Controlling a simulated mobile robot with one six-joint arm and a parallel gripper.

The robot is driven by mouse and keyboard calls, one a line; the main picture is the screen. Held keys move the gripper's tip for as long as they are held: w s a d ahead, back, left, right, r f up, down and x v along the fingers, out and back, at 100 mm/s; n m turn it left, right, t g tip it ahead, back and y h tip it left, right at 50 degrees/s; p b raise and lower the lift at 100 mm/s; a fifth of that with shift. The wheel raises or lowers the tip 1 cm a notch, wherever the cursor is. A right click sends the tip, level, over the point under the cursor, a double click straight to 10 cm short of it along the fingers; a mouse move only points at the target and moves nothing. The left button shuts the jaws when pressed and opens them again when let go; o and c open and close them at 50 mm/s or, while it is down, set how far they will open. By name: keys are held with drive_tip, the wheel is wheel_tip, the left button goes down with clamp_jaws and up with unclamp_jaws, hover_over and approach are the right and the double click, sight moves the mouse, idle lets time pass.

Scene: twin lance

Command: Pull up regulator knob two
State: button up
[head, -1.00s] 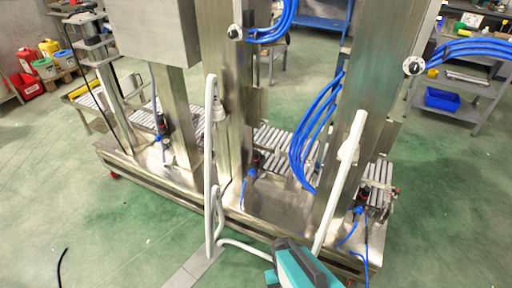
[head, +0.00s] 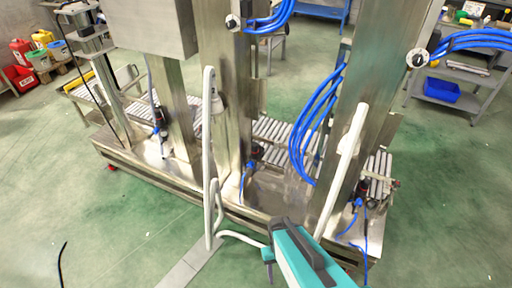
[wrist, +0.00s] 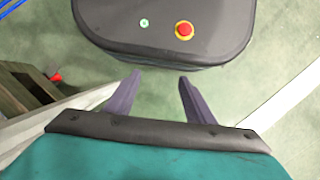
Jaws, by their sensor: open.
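Several small dark regulators with blue fittings sit low on the steel machine in the head view: a left one (head: 159,116), a middle one (head: 253,158) and a right one (head: 361,189). No number shows, so I cannot tell which carries knob two. Their knobs are too small to tell whether they are up or down. My gripper (wrist: 160,77) is open and empty in the wrist view, its two dark fingers apart above my own base. No regulator shows in the wrist view. My teal arm is at the bottom of the head view; the fingers are not distinguishable there.
The steel base (head: 270,198) carries tall columns and roller conveyors (head: 275,129). White posts (head: 208,150) and (head: 343,165) stand in front of it. Blue hoses (head: 313,130) hang near the right column. Green floor (head: 90,215) is open at front left.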

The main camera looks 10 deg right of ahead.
drive_tip(key=w+r+t+p, duration=0.1)
drive_tip(key=w+r, duration=0.2)
drive_tip(key=w, duration=0.5)
drive_tip(key=w+r+t+p, duration=0.1)
drive_tip(key=w+r+t, duration=0.1)
drive_tip(key=w+r, duration=0.35)
drive_tip(key=n+t+p, duration=0.2)
drive_tip(key=t+p, duration=0.1)
drive_tip(key=t, duration=0.3)
approach(256, 146)
drive_tip(key=v, duration=0.3)
drive_tip(key=shift+d+y, duration=0.35)
drive_tip(key=shift+y, duration=0.05)
drive_tip(key=shift+f, duration=0.15)
drive_tip(key=shift+p+x, duration=1.35)
drive_tip(key=shift+x, duration=5.5)
